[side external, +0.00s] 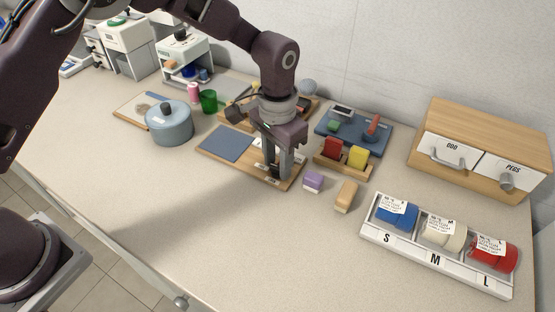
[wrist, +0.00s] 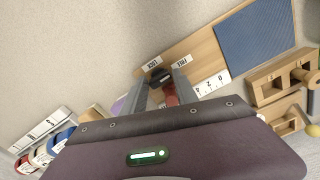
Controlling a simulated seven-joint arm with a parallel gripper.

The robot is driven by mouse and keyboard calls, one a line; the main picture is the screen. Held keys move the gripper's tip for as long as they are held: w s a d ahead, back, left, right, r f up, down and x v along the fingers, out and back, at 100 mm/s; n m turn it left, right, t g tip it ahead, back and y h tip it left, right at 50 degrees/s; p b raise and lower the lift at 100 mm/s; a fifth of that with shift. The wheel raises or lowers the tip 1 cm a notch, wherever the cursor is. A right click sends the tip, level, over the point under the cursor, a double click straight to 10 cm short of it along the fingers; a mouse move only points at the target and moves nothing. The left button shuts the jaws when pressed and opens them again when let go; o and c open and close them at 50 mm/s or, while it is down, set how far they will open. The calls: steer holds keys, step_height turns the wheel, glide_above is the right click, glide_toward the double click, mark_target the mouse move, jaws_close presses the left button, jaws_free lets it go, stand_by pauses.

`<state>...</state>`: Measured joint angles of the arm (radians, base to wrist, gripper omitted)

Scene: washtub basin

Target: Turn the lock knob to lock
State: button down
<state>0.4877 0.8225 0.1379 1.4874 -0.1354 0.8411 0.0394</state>
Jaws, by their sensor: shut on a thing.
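A dark lock knob (wrist: 160,74) sits on the wooden board near its edge in the wrist view. A LOCK label (wrist: 153,62) and a FREE label (wrist: 182,60) lie side by side just beyond it. My gripper (wrist: 161,72) points down at the board, with one finger on each side of the knob, shut on it. Which label the knob points to cannot be told.
A blue pad (side external: 228,143) covers the board's left part. A reddish part (wrist: 171,97) and a numbered scale (wrist: 212,84) lie near the fingers. A purple block (side external: 313,183) and a tan block (side external: 346,197) stand to the right. The front counter is clear.

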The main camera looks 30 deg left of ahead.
steer(key=n, duration=0.6)
steer(key=shift+n, duration=0.6)
stand_by(0.3)
steer(key=c, duration=0.9)
jaws_free()
steer(key=shift+c, duration=0.2)
